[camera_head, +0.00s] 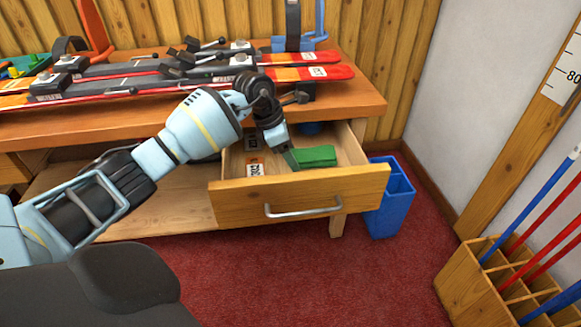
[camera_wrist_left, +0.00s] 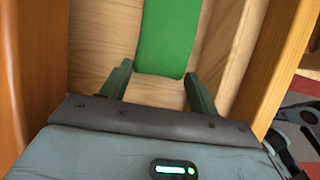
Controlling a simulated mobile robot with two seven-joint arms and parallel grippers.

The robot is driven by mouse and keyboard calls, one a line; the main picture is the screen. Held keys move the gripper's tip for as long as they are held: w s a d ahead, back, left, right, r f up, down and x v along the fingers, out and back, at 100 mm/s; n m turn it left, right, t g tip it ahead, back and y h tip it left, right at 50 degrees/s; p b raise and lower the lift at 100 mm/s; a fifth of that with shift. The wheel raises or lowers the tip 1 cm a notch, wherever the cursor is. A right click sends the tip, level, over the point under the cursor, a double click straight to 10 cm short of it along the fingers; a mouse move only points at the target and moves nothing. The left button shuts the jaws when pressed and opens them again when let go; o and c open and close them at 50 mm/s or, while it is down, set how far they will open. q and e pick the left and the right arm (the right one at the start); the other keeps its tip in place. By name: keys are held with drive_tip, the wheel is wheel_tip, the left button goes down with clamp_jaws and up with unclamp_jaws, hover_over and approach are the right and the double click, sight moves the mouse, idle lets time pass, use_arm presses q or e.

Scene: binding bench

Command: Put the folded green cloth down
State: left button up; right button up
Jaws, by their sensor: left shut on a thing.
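The folded green cloth (camera_head: 314,156) is a flat green block at the right part of the open drawer (camera_head: 300,200). My left gripper (camera_head: 291,159) reaches down into the drawer from above, at the cloth's left end, and is shut on the cloth. In the left wrist view the cloth (camera_wrist_left: 165,38) extends away from the fingertips of the left gripper (camera_wrist_left: 158,80), with bare drawer wood around it. I cannot tell whether the cloth touches the drawer floor. My right gripper is not in view.
The workbench (camera_head: 355,93) above carries skis (camera_head: 320,73) and bindings. A blue bin (camera_head: 393,200) stands right of the drawer. A wooden pole rack (camera_head: 490,285) stands at the lower right.

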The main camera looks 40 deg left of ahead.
use_arm(q)
drive_tip(key=shift+f, duration=0.1)
wheel_tip(320, 180, down, 5)
drive_tip(key=shift+r+b, duration=0.2)
drive_tip(key=shift+b, duration=0.5)
drive_tip(key=shift+f, duration=0.2)
drive_tip(key=o, duration=1)
drive_tip(key=shift+c, duration=0.2)
